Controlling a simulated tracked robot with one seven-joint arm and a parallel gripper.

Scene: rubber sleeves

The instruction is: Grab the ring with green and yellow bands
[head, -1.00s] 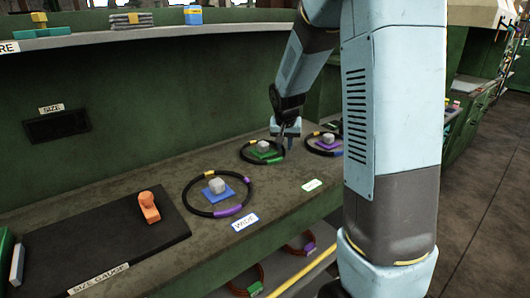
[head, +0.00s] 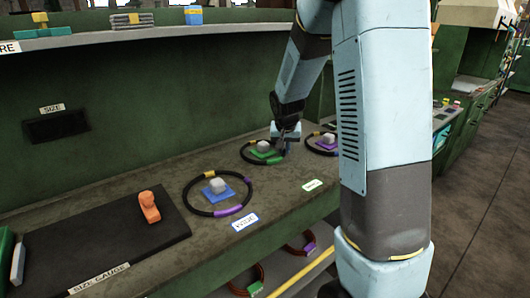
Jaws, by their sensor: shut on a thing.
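The ring with green and yellow bands (head: 246,158) is a thin black hoop lying around a green pad with a grey block (head: 263,146) on it. Its yellow band is at the far side and its green band at the near right. My gripper (head: 285,146) is low at the ring's right side, pointing down, shut on the rim there. The fingertips are small and partly hidden. The ring looks flat at counter height.
A larger ring with yellow and purple bands (head: 187,198) lies around a blue pad in front. Another ring (head: 309,147) lies close to the right, partly behind my arm. An orange object (head: 149,207) stands on the black mat. More rings (head: 247,283) are on a lower shelf.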

